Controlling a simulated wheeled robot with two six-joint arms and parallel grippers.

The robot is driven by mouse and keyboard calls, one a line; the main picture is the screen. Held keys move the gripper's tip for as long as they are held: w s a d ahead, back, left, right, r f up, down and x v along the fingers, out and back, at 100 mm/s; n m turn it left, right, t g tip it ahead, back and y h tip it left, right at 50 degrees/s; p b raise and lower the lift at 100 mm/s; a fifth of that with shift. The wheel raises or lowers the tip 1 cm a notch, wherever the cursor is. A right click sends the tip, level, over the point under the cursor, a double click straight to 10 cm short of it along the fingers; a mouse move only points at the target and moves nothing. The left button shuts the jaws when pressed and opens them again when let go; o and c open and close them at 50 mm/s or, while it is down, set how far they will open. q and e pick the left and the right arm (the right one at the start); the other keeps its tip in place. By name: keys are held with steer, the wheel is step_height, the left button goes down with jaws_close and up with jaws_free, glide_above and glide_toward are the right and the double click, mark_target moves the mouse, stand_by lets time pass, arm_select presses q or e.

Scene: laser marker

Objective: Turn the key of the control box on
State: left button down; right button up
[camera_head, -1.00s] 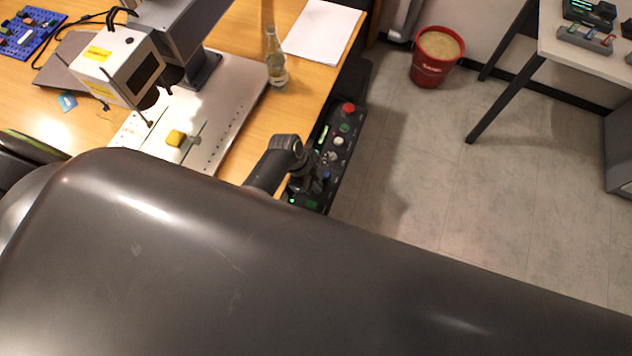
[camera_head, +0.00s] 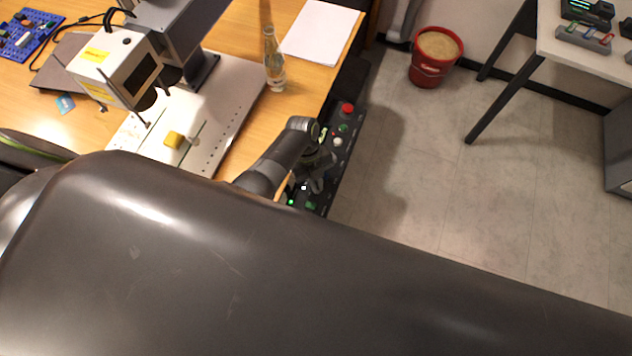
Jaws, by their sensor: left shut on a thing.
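The control box (camera_head: 346,148) is a long black panel along the right edge of the wooden table, with a red button (camera_head: 347,108), other buttons and green lights. My left gripper (camera_head: 315,182) is at the near part of the panel, over its controls. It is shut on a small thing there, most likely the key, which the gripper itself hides. My left arm fills the lower part of the view and covers the near table. My right gripper does not show.
A red bucket (camera_head: 434,62) stands on the open floor at right.

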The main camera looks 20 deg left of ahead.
arm_select(q)
steer(key=shift+m, duration=0.5)
steer(key=c, duration=1.6)
jaws_free()
steer(key=shift+w+a+r, duration=0.1)
steer(key=shift+w+r, duration=0.05)
steer(key=shift+r, duration=0.2)
steer(key=v, duration=1.6)
steer(key=shift+w+d+r, duration=0.2)
steer(key=shift+r, duration=0.1)
